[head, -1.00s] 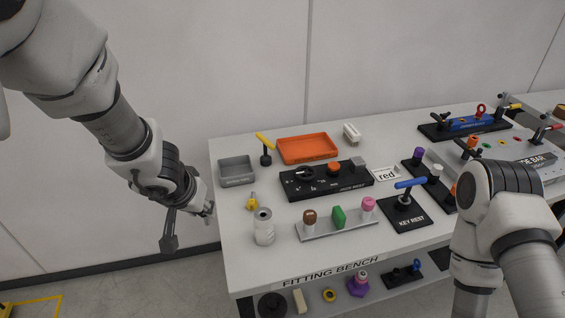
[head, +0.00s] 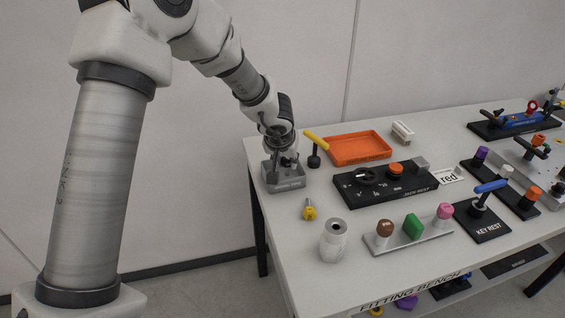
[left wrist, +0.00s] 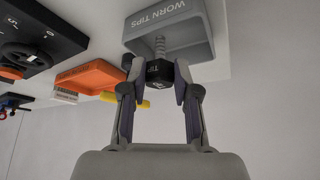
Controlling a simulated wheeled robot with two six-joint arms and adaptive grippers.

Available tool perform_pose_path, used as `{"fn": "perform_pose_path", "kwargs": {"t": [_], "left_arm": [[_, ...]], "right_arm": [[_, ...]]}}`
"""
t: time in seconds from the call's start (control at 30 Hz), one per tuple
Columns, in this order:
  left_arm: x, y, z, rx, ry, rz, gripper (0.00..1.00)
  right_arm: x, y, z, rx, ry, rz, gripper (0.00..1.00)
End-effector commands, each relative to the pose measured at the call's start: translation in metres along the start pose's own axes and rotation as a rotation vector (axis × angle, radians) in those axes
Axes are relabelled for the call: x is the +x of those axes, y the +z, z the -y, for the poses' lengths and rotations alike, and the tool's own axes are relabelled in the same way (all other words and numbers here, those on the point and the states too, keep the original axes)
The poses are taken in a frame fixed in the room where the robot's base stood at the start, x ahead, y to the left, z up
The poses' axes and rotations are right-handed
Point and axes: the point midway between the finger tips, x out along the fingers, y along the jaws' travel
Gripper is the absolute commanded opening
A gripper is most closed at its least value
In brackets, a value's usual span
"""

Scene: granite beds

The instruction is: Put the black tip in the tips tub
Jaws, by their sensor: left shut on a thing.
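In the left wrist view the tub (left wrist: 207,48) reads "WORN TIPS". There the left gripper (left wrist: 160,82) is shut on the black tip (left wrist: 159,71), a dark faceted piece with a threaded grey stud pointing toward the tub's inside. The tip is over or within the tub's opening; how deep I cannot tell. In the head view the fingers mostly hide it. My right gripper is not in view.
A yellow-handled tool (head: 315,148) stands just right of the tub, before an orange tray (head: 358,150). A yellow piece (head: 309,210), a grey-white can (head: 333,242) and the black jack rest (head: 381,187) are nearby.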

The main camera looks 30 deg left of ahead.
Motion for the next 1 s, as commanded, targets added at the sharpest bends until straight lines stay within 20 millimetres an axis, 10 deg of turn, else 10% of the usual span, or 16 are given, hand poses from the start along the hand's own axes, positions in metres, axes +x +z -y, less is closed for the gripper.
{"fn": "perform_pose_path", "kwargs": {"t": [0.27, 0.43, 0.83, 0.87, 0.9, 1.0], "left_arm": [[0.017, -0.027, 0.021, -0.001, 0.0, 0.0, 0.0], [0.051, -0.009, 0.02, 0.004, 0.0, 0.001, 0.0], [0.053, -0.008, 0.02, 0.003, 0.0, 0.0, 0.0], [0.052, -0.008, 0.02, 0.002, 0.0, 0.0, 0.41], [0.052, -0.008, 0.02, 0.002, 0.0, 0.0, 0.55], [0.052, -0.008, 0.02, 0.002, 0.0, 0.0, 0.55]], "right_arm": [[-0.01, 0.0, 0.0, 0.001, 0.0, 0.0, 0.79], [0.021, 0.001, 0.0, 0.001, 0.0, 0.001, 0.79], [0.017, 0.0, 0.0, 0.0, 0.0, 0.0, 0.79], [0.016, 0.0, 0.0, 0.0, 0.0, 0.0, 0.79], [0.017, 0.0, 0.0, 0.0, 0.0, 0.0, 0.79], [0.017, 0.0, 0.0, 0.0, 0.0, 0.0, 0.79]]}}
